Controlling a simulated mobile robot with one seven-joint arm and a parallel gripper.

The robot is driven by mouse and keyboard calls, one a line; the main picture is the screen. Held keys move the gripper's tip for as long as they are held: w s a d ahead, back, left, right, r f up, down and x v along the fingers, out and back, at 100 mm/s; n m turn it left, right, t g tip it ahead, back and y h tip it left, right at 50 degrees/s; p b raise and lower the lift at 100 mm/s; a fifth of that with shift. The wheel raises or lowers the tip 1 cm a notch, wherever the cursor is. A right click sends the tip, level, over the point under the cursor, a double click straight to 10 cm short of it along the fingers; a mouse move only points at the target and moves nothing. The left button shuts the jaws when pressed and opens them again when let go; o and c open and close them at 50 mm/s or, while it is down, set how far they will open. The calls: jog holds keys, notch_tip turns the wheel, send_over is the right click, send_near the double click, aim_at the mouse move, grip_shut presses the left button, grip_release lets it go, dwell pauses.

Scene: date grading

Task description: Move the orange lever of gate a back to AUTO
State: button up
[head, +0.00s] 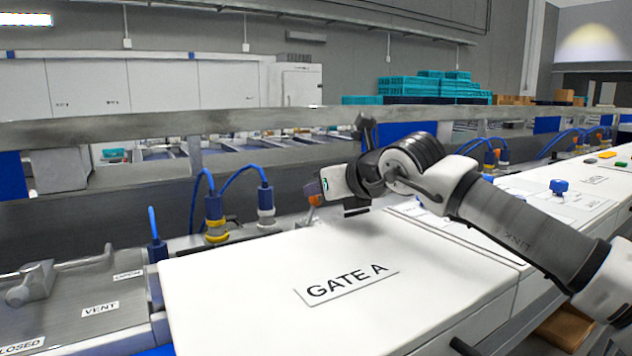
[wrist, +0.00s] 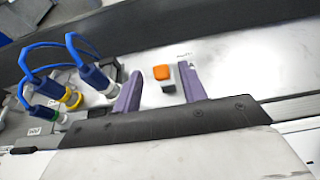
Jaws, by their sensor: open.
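The orange lever (head: 314,200) stands behind the white GATE A cover, partly hidden by my gripper (head: 312,188) in the head view. In the wrist view the lever's orange knob (wrist: 161,73) shows with a dark block just below it. The purple fingers of my gripper (wrist: 159,80) are open, one to each side of the knob, with gaps on both sides. I see no contact. Small lettering beside the lever is too blurred to read. The GATE A label (head: 346,284) lies on the white cover (head: 230,275).
Blue-cabled connectors (head: 215,218) stand left of the lever, close to my gripper. A metal rail (head: 100,130) runs behind. A grey lid with a VENT label (head: 100,308) lies at left. A blue knob (head: 559,186) stands on the panel at right. The GATE A cover's top is clear.

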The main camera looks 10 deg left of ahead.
aim_at(312, 207)
jog(key=shift+p+x, duration=0.45)
jog(key=shift+x, duration=1.6)
jog(key=shift+c, duration=0.4)
grip_shut()
